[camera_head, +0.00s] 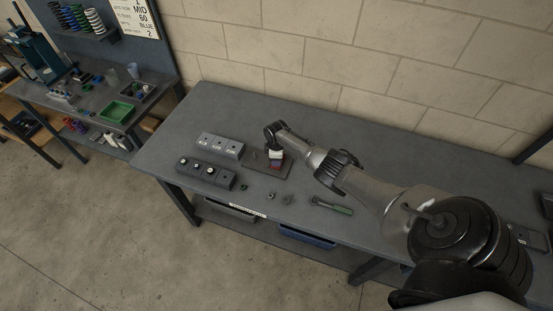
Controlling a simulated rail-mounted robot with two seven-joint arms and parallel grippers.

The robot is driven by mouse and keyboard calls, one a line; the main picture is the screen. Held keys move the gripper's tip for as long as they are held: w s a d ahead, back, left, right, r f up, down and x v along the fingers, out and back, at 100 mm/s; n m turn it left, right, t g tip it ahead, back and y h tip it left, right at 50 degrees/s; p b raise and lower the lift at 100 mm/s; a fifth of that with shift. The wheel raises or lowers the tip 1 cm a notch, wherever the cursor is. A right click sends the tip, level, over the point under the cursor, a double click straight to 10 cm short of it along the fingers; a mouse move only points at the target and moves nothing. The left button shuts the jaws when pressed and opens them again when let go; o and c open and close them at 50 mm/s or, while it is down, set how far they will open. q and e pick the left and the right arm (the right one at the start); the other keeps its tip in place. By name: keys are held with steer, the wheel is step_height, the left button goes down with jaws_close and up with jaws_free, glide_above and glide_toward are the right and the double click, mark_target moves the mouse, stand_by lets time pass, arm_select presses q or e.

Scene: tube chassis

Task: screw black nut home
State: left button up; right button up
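My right arm reaches in from the right, and its gripper (275,153) points down over a dark flat plate (287,172) on the grey bench. A small red and white part shows at the gripper's lower end, too small to make out. A small upright post (254,155) stands on the plate just left of the gripper. Whether the fingers are open or shut, and whether they hold a nut, cannot be seen. Small dark nut-like pieces lie in front of the plate, one (271,195) and another (287,199); which is the black nut is unclear. My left gripper is not in view.
A light grey labelled block (219,146) and a dark block with pale round tops (206,174) stand left of the plate. A green-handled tool (332,206) lies to the right, under my forearm. The bench's far left is clear. A side bench holds a green tray (117,112).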

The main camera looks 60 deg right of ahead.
steer(key=n, duration=0.3)
steer(key=shift+d+f+b, duration=0.1)
steer(key=shift+b, duration=0.25)
steer(key=n, duration=0.3)
steer(key=shift+b, duration=0.4)
steer(key=n+b, duration=0.1)
steer(key=n, duration=0.2)
steer(key=shift+n, duration=0.4)
steer(key=n+b, duration=0.1)
steer(key=n, duration=0.2)
steer(key=n+b, duration=0.2)
steer(key=n, duration=0.2)
steer(key=shift+f, duration=0.1)
steer(key=shift+n+b, duration=0.65)
steer(key=shift+n, duration=0.55)
steer(key=shift+r+n, duration=0.2)
steer(key=shift+n, duration=0.4)
steer(key=shift+f, duration=0.15)
